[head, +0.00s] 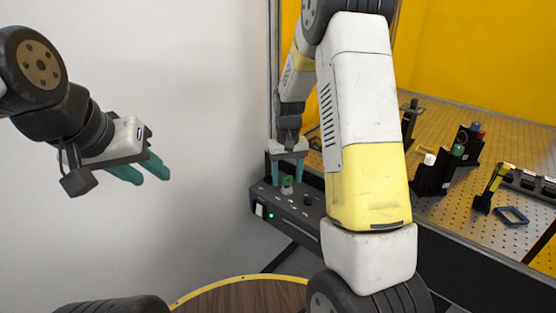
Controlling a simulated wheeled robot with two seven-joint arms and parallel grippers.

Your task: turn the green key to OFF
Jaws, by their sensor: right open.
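The key's OFF marking is too small to read.
The box front has a white switch (259,210) and a lit green lamp (271,215); a black knob (307,200) sits right of the key. My right arm hides part of the scene. A perforated optical table (465,190) with several mounts lies at right. A round wooden top (240,296) is below.

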